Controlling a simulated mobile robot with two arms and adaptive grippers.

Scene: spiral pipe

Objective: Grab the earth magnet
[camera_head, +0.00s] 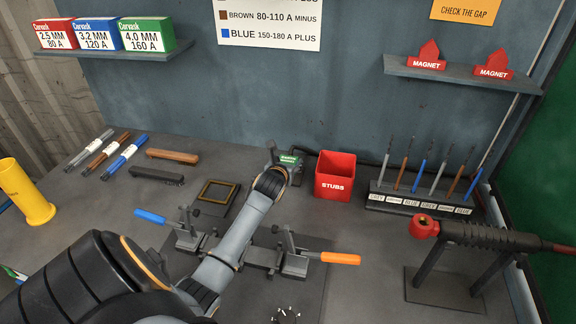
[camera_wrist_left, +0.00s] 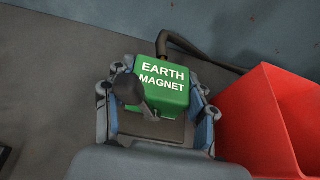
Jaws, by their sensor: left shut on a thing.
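The earth magnet is a small green block with white "EARTH MAGNET" lettering, and in the left wrist view the earth magnet (camera_wrist_left: 172,92) sits between the two fingers of my left gripper (camera_wrist_left: 155,108). A dark round knob on a stem stands in front of it, and a dark cable runs from behind it. In the head view the earth magnet (camera_head: 289,160) shows at the back of the bench, left of the red bin. My left gripper (camera_head: 281,172) is there, shut on the green block. My right gripper is not in view.
A red STUBS bin (camera_head: 335,177) stands close on the right of the gripper. A rod rack (camera_head: 420,201) and a torch on a stand (camera_head: 480,236) are farther right. Clamps with a blue handle (camera_head: 150,216) and an orange handle (camera_head: 340,258) stand near my arm.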

